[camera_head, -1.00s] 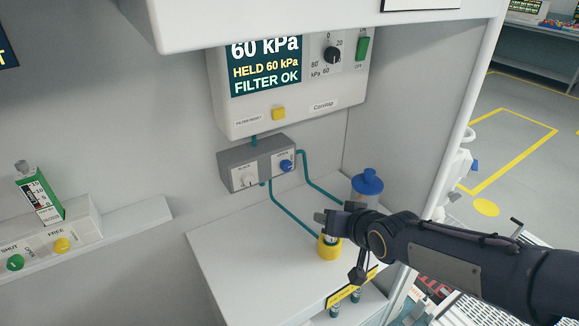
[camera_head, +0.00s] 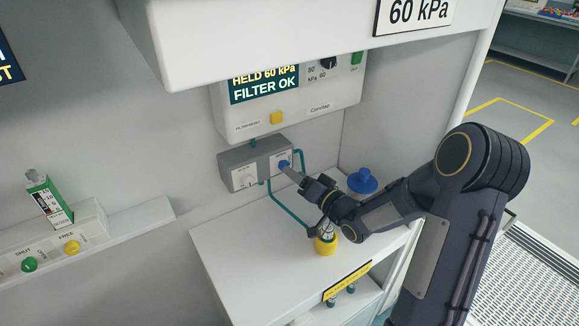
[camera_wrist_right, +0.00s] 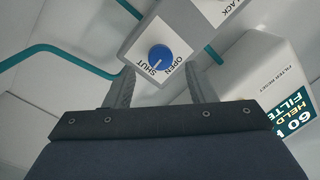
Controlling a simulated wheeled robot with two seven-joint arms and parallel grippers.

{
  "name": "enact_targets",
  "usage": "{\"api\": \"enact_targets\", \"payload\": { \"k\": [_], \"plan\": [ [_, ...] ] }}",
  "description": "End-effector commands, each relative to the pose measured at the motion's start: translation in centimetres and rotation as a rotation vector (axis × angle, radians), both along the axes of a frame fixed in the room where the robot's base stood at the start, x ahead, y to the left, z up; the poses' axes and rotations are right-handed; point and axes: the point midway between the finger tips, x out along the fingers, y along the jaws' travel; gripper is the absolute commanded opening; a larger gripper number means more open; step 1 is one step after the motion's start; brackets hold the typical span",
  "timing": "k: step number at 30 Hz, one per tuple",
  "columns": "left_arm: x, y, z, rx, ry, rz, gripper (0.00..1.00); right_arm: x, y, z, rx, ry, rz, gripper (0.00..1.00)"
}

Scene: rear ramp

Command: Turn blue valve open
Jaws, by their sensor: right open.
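The blue valve (camera_head: 284,164) is a small round knob on the grey valve box (camera_head: 240,156), below the white control unit. In the right wrist view the blue knob (camera_wrist_right: 161,57) sits on a white plate marked OPEN and SHUT. A pale mark on it seems to point toward SHUT. My right gripper (camera_head: 292,173) has its fingertips close in front of the knob. In the wrist view its open fingers (camera_wrist_right: 160,69) stand on either side of the knob, apart from each other. Whether they touch it I cannot tell. My left gripper is not in view.
The white control unit (camera_head: 330,103) reads HELD 60 kPa, FILTER OK. A yellow-based bottle (camera_head: 325,246) and a blue-topped container (camera_head: 362,181) stand on the white counter (camera_head: 245,262). Teal tubes run below the box.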

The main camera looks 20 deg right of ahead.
Motion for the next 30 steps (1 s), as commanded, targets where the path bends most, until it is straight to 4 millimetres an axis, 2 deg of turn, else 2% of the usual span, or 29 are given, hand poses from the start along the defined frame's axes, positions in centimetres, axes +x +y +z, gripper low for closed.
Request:
{"api": "enact_targets", "payload": {
  "k": [3, 7, 18, 28, 30],
  "plan": [
    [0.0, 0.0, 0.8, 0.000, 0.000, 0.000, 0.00, 1.8, 0.6, 0.2, -0.001, 0.001, 0.002, 0.50],
    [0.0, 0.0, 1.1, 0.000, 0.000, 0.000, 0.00, 3.1, 0.9, 0.1, -0.001, 0.001, 0.001, 0.50],
    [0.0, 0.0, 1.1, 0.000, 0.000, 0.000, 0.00, 3.7, 1.0, 0.0, -0.002, 0.002, -0.001, 0.49],
    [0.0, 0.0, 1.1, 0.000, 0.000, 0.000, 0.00, 3.7, 1.0, 0.0, -0.002, 0.002, -0.001, 0.06],
    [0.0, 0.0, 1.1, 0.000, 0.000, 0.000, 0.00, 3.7, 1.0, 0.0, -0.003, 0.001, -0.001, 0.06]
  ]
}}
